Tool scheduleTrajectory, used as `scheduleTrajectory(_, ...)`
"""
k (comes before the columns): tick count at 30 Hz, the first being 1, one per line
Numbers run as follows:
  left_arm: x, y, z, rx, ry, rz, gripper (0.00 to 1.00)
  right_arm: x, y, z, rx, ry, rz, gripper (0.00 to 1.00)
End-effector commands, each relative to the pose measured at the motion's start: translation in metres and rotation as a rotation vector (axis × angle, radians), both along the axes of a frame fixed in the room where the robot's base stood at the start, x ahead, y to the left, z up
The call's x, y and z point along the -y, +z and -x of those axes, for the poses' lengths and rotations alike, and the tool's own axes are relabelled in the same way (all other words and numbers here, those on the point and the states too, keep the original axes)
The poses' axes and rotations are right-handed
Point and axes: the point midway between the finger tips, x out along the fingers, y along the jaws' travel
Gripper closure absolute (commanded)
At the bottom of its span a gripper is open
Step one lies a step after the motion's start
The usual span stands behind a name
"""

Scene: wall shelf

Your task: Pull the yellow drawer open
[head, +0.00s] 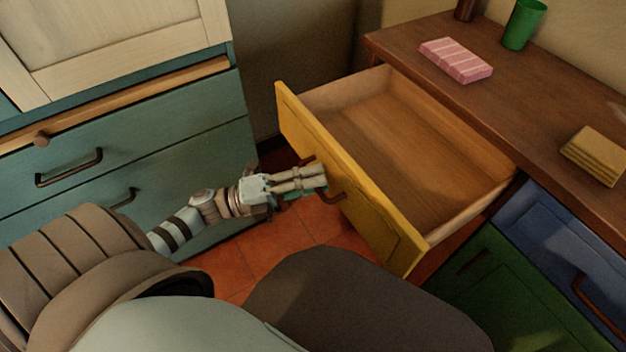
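The yellow drawer (352,185) stands far out from the wooden cabinet, and its empty wooden inside shows. Its dark curved handle (334,197) is on the front face and partly hidden by my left gripper. My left gripper (318,178) reaches in from the left at the handle, its fingers close together around it. The exact contact is partly hidden by the fingers. My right gripper is not in view.
A pink striped block (456,61), a green cup (523,25) and a yellow block (595,155) sit on the brown countertop (520,95). Teal drawers (130,150) stand at the left. Blue (560,245) and green (485,290) fronts are at the lower right.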

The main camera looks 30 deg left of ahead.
Motion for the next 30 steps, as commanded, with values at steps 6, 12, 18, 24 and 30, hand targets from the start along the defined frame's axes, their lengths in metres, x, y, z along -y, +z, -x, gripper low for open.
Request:
scheduleTrajectory(6, 0.000, 0.000, 0.000, 0.000, 0.000, 0.000, 0.70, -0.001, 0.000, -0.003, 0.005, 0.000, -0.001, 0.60)
scheduleTrajectory(12, -0.021, -0.006, 0.018, -0.005, -0.001, -0.004, 0.70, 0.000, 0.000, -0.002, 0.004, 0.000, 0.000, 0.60)
scheduleTrajectory(18, -0.063, -0.017, 0.054, -0.006, 0.000, -0.003, 0.70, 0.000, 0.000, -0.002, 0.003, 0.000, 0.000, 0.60)
scheduleTrajectory(24, -0.087, -0.021, 0.075, -0.001, -0.001, -0.001, 0.70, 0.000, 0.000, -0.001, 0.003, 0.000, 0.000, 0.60)
scheduleTrajectory(30, -0.090, -0.022, 0.077, 0.000, 0.001, 0.000, 0.70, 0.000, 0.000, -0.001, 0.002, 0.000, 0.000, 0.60)
